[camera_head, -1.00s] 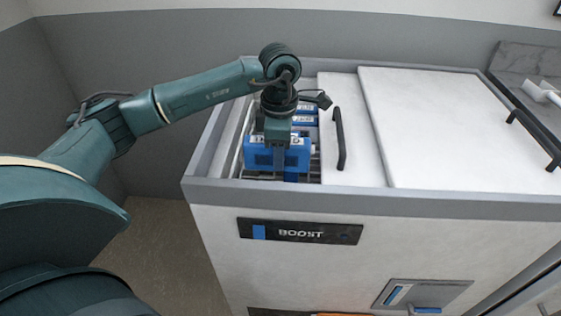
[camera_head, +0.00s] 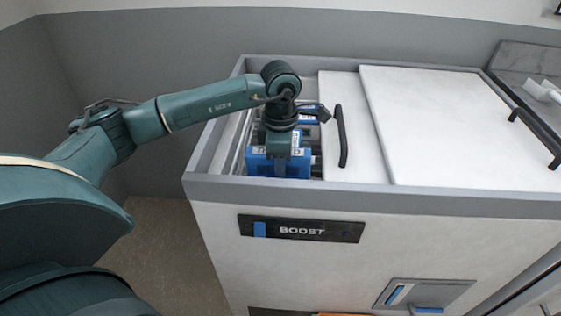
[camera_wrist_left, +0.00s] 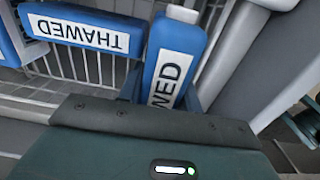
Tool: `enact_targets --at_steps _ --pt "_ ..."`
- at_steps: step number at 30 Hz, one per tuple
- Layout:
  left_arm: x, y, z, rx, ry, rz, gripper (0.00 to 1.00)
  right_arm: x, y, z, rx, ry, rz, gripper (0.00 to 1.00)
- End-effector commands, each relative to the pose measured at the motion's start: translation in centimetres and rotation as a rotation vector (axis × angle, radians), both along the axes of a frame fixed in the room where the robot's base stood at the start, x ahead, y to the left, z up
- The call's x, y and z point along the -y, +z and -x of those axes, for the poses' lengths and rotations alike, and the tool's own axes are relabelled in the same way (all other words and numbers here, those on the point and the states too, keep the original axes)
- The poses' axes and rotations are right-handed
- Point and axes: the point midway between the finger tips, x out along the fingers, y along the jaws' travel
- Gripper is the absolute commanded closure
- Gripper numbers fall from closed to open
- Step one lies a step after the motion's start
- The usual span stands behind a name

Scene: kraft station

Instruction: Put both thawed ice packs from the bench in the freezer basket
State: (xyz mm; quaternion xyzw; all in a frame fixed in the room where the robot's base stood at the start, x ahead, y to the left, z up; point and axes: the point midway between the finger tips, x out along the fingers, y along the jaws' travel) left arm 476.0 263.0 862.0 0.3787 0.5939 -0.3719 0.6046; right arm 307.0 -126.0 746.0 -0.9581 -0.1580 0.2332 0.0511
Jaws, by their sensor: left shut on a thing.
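My left gripper (camera_head: 279,170) points down into the open left end of the chest freezer (camera_head: 225,192). It is shut on a blue ice pack (camera_head: 299,168), which sits low in the opening. More blue with a white label (camera_head: 309,115) shows behind it. In the left wrist view, a blue pack labelled THAWED (camera_wrist_left: 90,28) lies at upper left against the wire basket (camera_wrist_left: 95,68). Another blue pack (camera_wrist_left: 178,60), its label partly covered, runs behind my gripper housing. The right gripper is out of view.
White sliding lids (camera_head: 430,125) cover the rest of the freezer. A black handle (camera_head: 341,135) stands close to the right of my gripper. The grey freezer rim borders the opening. A grey bench (camera_head: 510,62) with white items stands at far right.

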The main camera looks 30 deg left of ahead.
Motion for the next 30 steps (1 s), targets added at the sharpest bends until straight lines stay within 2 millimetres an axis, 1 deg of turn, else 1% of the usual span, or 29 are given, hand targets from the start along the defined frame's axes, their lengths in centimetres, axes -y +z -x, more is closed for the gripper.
enact_targets --at_steps 1,8,17,20,22,23,27,30 --pt "0.1 -1.1 0.5 -0.022 -0.003 -0.004 0.63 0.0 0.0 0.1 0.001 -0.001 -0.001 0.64" --pt "0.0 -1.2 0.4 -0.023 -0.002 -0.003 0.44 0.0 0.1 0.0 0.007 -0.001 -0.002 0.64" --pt "-0.1 -1.1 0.4 -0.023 0.001 -0.006 0.44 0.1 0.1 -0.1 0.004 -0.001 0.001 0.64" --pt "-0.1 -0.2 0.4 -0.022 0.002 -0.006 0.44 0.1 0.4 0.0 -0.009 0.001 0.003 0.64" --pt "-0.1 0.7 0.4 -0.022 0.002 -0.007 0.44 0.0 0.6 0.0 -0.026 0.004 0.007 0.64" --pt "-0.1 1.0 0.3 -0.020 0.002 -0.006 0.44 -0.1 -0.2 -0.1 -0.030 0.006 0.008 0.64" --pt "0.0 4.4 0.2 -0.013 0.001 -0.004 0.44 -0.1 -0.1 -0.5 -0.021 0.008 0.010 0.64" --pt "0.0 6.8 0.3 -0.012 -0.001 -0.003 0.44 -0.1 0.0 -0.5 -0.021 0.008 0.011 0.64"
